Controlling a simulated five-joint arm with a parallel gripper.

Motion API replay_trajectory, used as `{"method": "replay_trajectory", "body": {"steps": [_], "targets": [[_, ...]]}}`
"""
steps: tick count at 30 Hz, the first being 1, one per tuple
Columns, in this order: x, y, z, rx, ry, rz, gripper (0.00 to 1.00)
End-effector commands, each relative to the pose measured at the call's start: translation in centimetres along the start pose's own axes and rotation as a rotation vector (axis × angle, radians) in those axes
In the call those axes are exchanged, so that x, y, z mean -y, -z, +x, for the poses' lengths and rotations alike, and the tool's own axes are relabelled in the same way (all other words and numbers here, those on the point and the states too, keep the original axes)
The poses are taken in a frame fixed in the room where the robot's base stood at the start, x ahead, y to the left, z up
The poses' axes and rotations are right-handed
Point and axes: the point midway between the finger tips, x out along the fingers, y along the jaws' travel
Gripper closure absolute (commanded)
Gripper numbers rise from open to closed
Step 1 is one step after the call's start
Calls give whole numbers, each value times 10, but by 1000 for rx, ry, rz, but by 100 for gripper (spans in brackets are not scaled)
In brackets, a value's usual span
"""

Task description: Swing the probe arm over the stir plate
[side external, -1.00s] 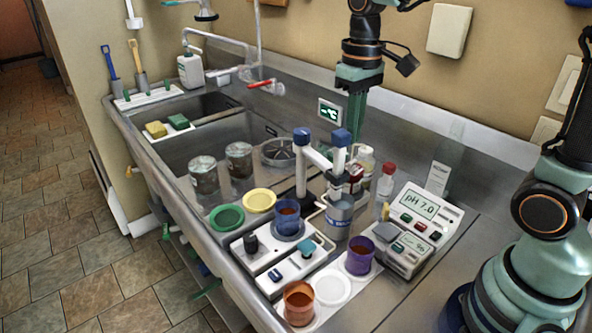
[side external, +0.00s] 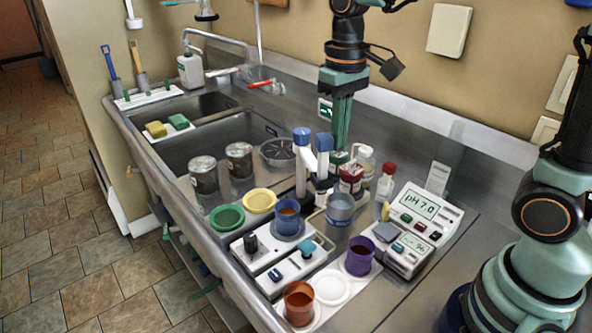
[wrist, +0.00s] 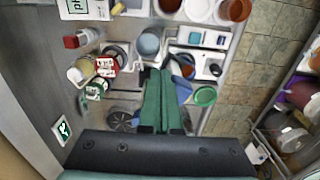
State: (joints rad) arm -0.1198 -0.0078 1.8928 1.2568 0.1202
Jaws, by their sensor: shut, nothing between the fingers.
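The probe arm has a white post with a blue cap (side external: 302,165) and a short white arm ending in a blue-topped probe holder (side external: 323,145). The holder is to the right of the post, beside the grey beaker (side external: 339,209). The stir plate (side external: 265,252) is a white box with a dark knob; a blue cup of brown liquid (side external: 288,213) stands at its far end. My gripper (side external: 340,145) is shut and empty, its green fingers close to the right of the holder; I cannot tell whether they touch. The shut fingers show in the wrist view (wrist: 160,72), hiding much of the probe arm.
Small bottles and jars (side external: 351,178) crowd just right of the probe arm. A pH meter (side external: 415,222) stands at the right. Green (side external: 227,217) and yellow (side external: 259,200) bowls lie left of the stir plate. Orange (side external: 299,300) and purple (side external: 360,256) cups stand in front.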

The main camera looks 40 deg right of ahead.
Motion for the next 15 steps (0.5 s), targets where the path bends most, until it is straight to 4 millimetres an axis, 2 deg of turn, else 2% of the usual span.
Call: {"method": "replay_trajectory", "body": {"steps": [9, 15], "targets": [[24, 7, 0, 1, 0, -3, 100], [29, 9, 0, 0, 0, 0, 100]]}}
